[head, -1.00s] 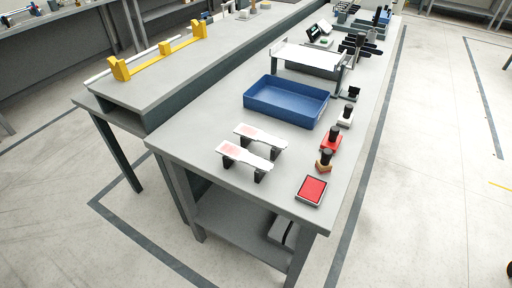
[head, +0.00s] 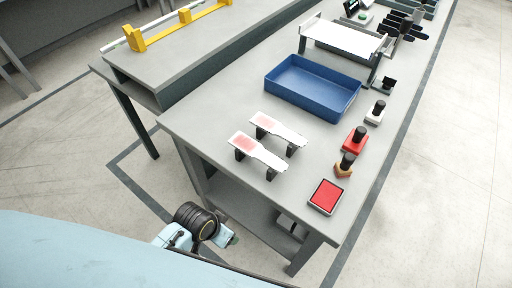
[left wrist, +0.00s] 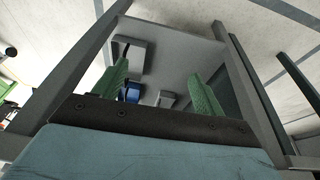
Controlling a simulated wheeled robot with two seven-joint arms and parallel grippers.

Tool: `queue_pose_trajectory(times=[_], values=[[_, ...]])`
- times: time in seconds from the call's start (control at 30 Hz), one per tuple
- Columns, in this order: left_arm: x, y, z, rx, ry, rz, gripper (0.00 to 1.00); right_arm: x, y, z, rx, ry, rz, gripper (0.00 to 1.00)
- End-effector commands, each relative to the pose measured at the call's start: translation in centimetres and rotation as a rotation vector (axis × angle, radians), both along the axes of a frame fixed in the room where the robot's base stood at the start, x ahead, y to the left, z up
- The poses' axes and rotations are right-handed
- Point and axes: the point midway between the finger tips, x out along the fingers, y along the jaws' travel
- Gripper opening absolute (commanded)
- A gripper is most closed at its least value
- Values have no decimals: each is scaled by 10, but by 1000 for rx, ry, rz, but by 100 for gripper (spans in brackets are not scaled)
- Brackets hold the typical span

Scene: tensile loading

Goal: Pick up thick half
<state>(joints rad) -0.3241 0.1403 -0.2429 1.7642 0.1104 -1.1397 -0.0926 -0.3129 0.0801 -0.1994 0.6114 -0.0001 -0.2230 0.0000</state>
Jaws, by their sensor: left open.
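Two flat white pieces with pink patches at their left ends lie side by side on short black supports near the front of the table in the head view, the nearer piece (head: 257,151) and the farther piece (head: 278,130). I cannot tell which is thicker. My left arm enters low at the left of the head view, its dark joint below the table edge; its fingers cannot be made out there. In the left wrist view my left gripper (left wrist: 158,72) shows two green fingers, spread apart with nothing held. Neither white piece can be made out in that view. My right gripper is not in view.
A blue tray (head: 312,88) stands behind the pieces. A lower shelf (head: 245,205) runs under the grey table (head: 215,125).

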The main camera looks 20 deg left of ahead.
Motion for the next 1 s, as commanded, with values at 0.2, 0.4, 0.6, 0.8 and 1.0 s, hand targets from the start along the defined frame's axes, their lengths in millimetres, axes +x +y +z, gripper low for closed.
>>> queue_pose_trajectory(times=[0.2,0.4,0.6,0.8,1.0], values=[[15,-15,82,-25,-43,-72,71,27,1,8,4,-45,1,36],[34,-47,155,-57,-96,-270,71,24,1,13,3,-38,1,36],[58,-79,182,-63,-122,-515,71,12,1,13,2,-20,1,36],[87,-104,204,-30,-135,-800,71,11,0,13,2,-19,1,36],[125,-110,233,77,-105,-1150,71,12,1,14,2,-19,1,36]])
